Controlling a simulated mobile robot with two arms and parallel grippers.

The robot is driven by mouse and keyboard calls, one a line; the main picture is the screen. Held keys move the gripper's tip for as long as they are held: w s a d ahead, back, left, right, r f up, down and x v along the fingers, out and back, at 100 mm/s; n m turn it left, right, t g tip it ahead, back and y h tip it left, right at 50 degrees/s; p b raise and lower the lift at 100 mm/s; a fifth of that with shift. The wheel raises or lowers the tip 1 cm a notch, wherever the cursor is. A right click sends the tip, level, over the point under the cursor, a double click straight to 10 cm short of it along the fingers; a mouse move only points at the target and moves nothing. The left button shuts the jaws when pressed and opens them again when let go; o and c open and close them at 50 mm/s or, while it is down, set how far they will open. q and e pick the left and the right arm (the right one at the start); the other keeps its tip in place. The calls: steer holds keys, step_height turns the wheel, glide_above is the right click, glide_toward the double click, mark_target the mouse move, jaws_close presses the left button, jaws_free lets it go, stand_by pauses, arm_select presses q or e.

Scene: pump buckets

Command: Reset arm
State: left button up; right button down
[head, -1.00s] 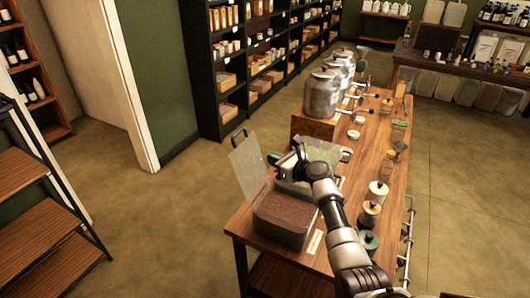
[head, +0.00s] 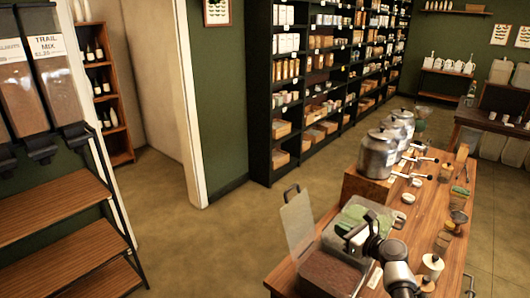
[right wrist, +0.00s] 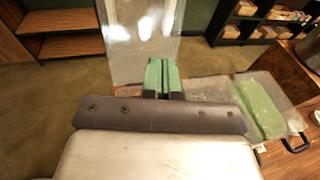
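My right arm reaches in from the bottom right of the head view. Its gripper (head: 352,236) is over the clear lidded bins at the near end of the wooden counter. In the right wrist view the two green fingertips (right wrist: 162,76) are together with nothing seen between them. A bin with brown contents (head: 330,272) sits at the counter's near corner, its clear lid (head: 297,220) raised. A bin with green contents (head: 372,217) stands behind it. It also shows at the right of the wrist view (right wrist: 262,105). My left gripper is in neither view.
Several metal urns (head: 377,155) stand on a wooden block farther along the counter (head: 425,222). Jars (head: 430,266) line its right side. A stepped wooden shelf (head: 60,248) with hanging dispensers (head: 55,85) is at left. Open floor (head: 215,240) lies between.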

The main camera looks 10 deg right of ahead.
steer(key=s+a+f+n+g+h, duration=0.1)
steer(key=s+a+f+n+g, duration=0.35)
steer(key=s+n, duration=0.55)
steer(key=s+a+f+n+g+h, duration=0.1)
steer(key=s+a+f+n+g, duration=0.2)
steer(key=s+a+f+n, duration=0.5)
steer(key=s+r+n+g+h, duration=0.25)
steer(key=s+n, duration=0.45)
steer(key=s, duration=0.4)
steer(key=s+r+n+g+h, duration=0.1)
steer(key=s+r+n+h, duration=0.25)
steer(key=s+n, duration=0.6)
step_height(320, 180, down, 33)
steer(key=s+m+g+b, duration=0.1)
steer(key=s+m+b, duration=0.1)
steer(key=b, duration=0.5)
steer(key=s+d+f+b, duration=0.1)
steer(key=s+f+b, duration=0.2)
steer(key=s+f, duration=0.5)
steer(key=s+d+f+g+b, duration=0.1)
steer(key=s+d+f+b, duration=0.1)
steer(key=s+f, duration=0.6)
step_height(320, 180, down, 5)
steer(key=shift+s+f+y+b, duration=0.2)
steer(key=shift+y+b, duration=0.1)
steer(key=shift+b, duration=0.15)
